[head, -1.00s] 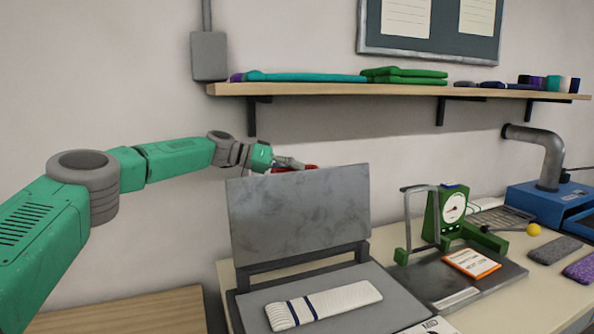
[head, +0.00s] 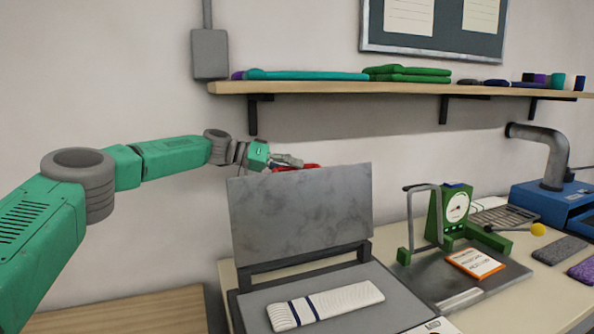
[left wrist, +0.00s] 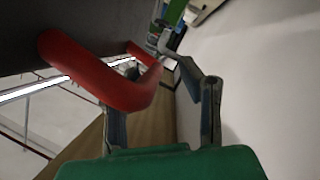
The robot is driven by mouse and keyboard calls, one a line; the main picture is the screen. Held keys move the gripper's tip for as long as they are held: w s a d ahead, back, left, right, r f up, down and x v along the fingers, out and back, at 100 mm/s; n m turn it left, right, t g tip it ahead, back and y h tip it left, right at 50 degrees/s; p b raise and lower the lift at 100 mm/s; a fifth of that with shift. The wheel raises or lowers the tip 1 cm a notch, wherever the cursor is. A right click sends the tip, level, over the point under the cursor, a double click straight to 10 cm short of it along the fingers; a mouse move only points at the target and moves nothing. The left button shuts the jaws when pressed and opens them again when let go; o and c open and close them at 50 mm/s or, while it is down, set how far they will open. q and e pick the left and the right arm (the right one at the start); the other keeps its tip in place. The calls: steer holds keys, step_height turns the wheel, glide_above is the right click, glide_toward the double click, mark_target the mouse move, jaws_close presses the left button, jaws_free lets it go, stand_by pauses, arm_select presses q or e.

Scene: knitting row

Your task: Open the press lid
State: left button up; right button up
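The press lid (head: 300,213) is a grey plate standing raised, nearly upright, at the back of the press base (head: 392,297) in the head view. Its red handle (head: 306,167) shows just above the lid's top edge. In the left wrist view the red handle (left wrist: 120,88) is a bent bar close to the fingers. My left gripper (head: 290,162) is behind the lid's top edge. In the left wrist view its fingers (left wrist: 148,57) are apart on either side of part of the handle, with a gap at the right finger. My right gripper is out of view.
A striped white knit piece (head: 325,305) lies on the press base. A green dial gauge stand (head: 446,220) with an orange-edged card (head: 474,263) is to the right. A blue machine (head: 540,203) stands farther right. A shelf (head: 400,88) with folded knits runs above.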

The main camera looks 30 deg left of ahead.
arm_select(q)
steer(key=v, duration=1.1)
steer(key=shift+w, duration=0.1)
steer(key=shift+a+f, duration=0.15)
steer(key=shift+a, duration=0.05)
